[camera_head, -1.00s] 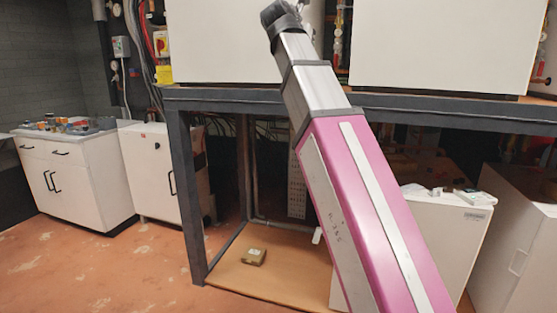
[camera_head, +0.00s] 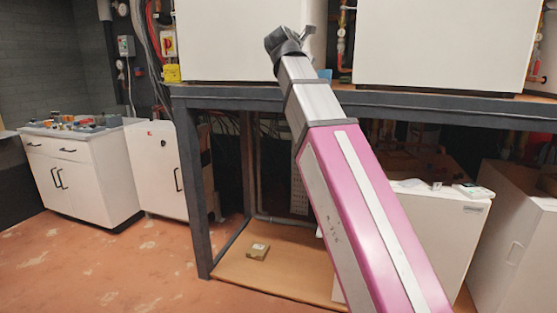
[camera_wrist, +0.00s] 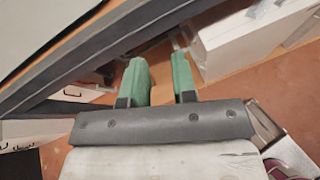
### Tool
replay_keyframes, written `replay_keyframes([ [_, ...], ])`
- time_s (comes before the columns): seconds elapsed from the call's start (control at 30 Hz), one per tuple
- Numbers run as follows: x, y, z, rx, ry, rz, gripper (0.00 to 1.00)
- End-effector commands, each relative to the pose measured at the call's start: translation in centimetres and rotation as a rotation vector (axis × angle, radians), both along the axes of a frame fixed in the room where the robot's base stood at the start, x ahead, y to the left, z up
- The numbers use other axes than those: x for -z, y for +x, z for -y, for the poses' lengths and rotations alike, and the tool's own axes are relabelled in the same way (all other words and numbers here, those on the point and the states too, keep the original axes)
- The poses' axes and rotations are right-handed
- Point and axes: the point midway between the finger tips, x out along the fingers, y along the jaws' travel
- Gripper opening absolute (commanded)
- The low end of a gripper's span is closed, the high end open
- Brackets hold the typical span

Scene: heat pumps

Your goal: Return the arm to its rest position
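My arm, magenta and grey, reaches up from the lower right of the head view to a dark wrist joint (camera_head: 285,42) in front of the white units. In the wrist view my gripper (camera_wrist: 162,82) shows two green fingers standing apart. The gap between them is empty, with floor and part of the frame behind it. In the head view the fingers are mostly hidden behind the wrist and cannot be made out.
A dark metal frame (camera_head: 200,205) carries large white units (camera_head: 440,42). Its beam passes close behind my arm. A small box (camera_head: 258,251) lies on the wooden base below. White cabinets (camera_head: 85,180) stand left, and the floor (camera_head: 90,265) there is open.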

Motion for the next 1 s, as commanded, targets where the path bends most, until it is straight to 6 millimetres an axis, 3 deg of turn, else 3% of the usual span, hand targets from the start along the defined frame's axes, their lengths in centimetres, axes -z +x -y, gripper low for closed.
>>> replay_keyframes([
  [0.17,5.1,1.4,0.5,0.054,0.121,-0.005,0.26],
  [0.5,19.3,3.8,2.1,0.265,0.477,-0.018,0.26],
  [0.77,30.1,3.8,3.9,0.489,0.740,-0.024,0.26],
  [1.0,39.6,2.4,5.6,0.744,0.959,-0.018,0.26],
])
